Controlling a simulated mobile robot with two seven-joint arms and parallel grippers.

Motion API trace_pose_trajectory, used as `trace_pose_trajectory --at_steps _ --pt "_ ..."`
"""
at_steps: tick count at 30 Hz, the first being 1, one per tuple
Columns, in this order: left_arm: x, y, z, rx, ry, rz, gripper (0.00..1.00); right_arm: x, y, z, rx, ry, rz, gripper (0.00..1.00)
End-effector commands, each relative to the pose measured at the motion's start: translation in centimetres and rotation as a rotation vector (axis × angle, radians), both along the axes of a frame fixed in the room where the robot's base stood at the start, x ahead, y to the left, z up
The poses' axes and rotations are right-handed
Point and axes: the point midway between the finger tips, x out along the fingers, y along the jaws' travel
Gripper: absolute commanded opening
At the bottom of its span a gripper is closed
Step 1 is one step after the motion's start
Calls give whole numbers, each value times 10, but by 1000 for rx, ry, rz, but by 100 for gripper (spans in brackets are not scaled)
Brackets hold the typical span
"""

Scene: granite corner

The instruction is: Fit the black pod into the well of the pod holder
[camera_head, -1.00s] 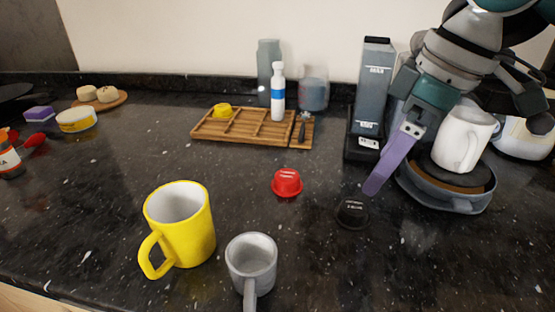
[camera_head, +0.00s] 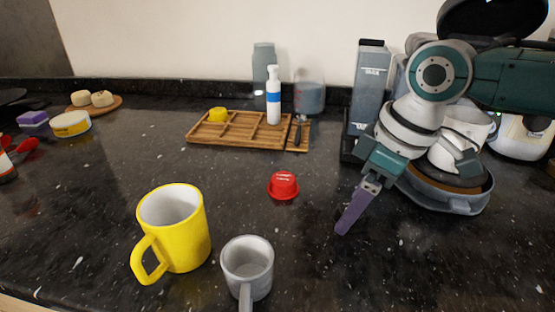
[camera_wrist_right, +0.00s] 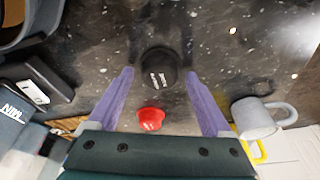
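The black pod (camera_wrist_right: 157,68) stands on the dark granite counter. In the right wrist view it lies between the two purple fingertips of my right gripper (camera_wrist_right: 160,75), which is open with a gap on both sides. In the head view my right gripper (camera_head: 345,228) points down in front of the pod and hides most of it. My left gripper is not in view.
A red pod (camera_head: 283,186) stands left of the right gripper. A yellow mug (camera_head: 175,230) and a grey mug (camera_head: 247,268) stand at the front. A wooden tray (camera_head: 240,131) with a yellow pod (camera_head: 218,114) is behind.

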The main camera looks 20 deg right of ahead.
Motion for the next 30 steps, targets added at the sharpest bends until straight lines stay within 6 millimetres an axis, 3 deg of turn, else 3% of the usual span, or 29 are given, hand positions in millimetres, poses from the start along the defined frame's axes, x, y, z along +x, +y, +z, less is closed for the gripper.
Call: trace_pose_trajectory --at_steps 2,21,30 --pt "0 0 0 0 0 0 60 0 0 0 0 0 0 73" --pt "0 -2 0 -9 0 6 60 0 0 0 0 0 -1 2" --pt "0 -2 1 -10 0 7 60 0 0 3 1 -1 0 2"
